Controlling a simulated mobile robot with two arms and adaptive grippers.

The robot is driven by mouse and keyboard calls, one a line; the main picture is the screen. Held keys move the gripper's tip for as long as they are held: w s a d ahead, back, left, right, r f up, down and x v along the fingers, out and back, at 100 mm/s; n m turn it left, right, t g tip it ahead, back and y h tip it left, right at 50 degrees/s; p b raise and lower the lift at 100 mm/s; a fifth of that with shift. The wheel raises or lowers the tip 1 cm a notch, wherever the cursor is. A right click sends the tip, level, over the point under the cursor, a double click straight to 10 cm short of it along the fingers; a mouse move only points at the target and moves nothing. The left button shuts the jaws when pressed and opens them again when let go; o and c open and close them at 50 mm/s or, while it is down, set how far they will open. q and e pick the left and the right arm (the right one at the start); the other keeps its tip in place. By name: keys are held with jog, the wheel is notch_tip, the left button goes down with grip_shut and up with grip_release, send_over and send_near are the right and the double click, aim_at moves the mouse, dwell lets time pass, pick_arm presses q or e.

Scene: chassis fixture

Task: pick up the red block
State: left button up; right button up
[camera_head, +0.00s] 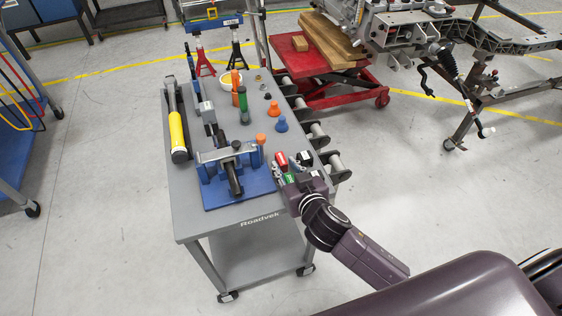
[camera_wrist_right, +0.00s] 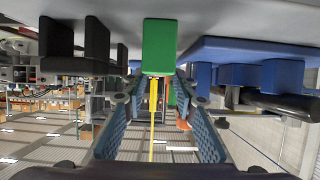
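The red block (camera_head: 281,160) stands on the near right part of the grey cart top, between a blue fixture and a black block (camera_head: 305,158). My right gripper (camera_head: 292,174) is low over the cart's right edge, just in front of these blocks. A green block (camera_head: 290,178) shows at its fingers. In the right wrist view, which looks upside down, the fingers (camera_wrist_right: 160,97) are spread apart with the green block (camera_wrist_right: 158,46) in line with the gap. I cannot tell if they touch it. The red block is not seen there. My left gripper is not in view.
The blue fixture (camera_head: 238,192) stands close left of the blocks; it also shows in the wrist view (camera_wrist_right: 245,54). Rollers (camera_head: 338,162) jut from the cart's right side.

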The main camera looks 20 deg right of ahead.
aim_at(282, 160)
jog(key=x, duration=0.5)
jog(key=shift+w+d+r+p, duration=0.1)
jog(key=shift+w+p, duration=0.1)
jog(key=shift+p, duration=0.2)
grip_shut()
